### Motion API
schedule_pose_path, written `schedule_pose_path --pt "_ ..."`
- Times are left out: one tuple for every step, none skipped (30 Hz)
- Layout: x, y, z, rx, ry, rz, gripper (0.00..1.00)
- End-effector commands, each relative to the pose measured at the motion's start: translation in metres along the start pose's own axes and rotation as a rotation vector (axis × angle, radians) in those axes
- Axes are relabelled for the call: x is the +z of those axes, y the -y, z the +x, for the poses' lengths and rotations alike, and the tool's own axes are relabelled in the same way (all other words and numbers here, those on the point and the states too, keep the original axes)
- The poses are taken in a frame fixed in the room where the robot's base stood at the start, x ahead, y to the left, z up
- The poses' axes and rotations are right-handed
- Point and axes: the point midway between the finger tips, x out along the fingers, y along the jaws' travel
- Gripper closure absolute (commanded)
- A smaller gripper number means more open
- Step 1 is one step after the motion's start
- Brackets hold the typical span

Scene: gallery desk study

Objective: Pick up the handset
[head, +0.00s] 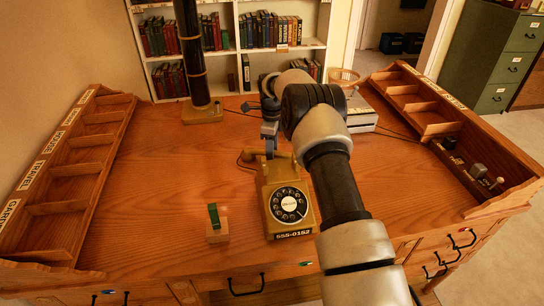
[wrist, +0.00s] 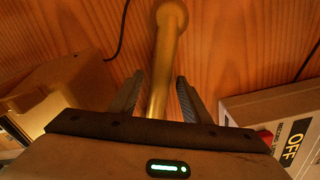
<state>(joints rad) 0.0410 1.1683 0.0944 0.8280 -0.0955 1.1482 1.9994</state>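The mustard-yellow rotary telephone (head: 266,192) stands on the desk in the head view, its dial facing the front. Its handset (head: 248,155) lies across the back top of the body, partly hidden by my gripper. In the wrist view the handset (wrist: 165,60) runs lengthwise between my fingers, its round end pointing to the top. My gripper (wrist: 158,92) is open, with one finger on each side of the handset and a narrow gap visible at each. In the head view my gripper (head: 270,145) is over the telephone from behind.
A small wooden block with a green piece (head: 215,225) stands left of the telephone. A white box (head: 362,117) is behind right, with an OFF label in the wrist view (wrist: 285,125). A dark column (head: 192,60) stands at the back. Pigeonhole racks (head: 75,165) line the sides.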

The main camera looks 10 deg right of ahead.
Motion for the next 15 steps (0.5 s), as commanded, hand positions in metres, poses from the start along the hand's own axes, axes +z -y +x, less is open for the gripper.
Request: schedule_pose_path --pt "0.0000 -0.0001 0.0000 0.000 0.000 0.000 0.67" --pt "0.0000 -0.0001 -0.0001 0.000 0.000 0.000 0.72" --pt "0.0000 -0.0001 -0.0001 0.000 0.000 0.000 0.78" --pt "0.0000 -0.0001 -0.0001 0.000 0.000 0.000 0.83" --pt "0.0000 -0.0001 -0.0001 0.000 0.000 0.000 0.88" --pt "0.0000 -0.0001 -0.0001 0.000 0.000 0.000 0.95" --pt "0.0001 -0.0001 -0.0002 0.000 0.000 0.000 1.00" --pt "0.0001 -0.0001 -0.0002 0.000 0.000 0.000 1.00" --pt "0.0002 0.0004 -0.0012 -0.001 0.001 0.000 1.00" --pt "0.0002 0.0004 -0.0012 -0.001 0.001 0.000 1.00" --pt "0.0003 0.0004 -0.0012 -0.001 0.001 0.000 1.00" --pt "0.0002 0.0004 -0.0012 -0.001 0.001 0.000 1.00" --pt "0.0003 0.0004 -0.0012 -0.001 0.001 0.000 1.00" --pt "0.0002 0.0004 -0.0013 -0.001 0.001 0.000 1.00" --pt "0.0003 0.0004 -0.0021 -0.002 0.001 0.000 1.00"
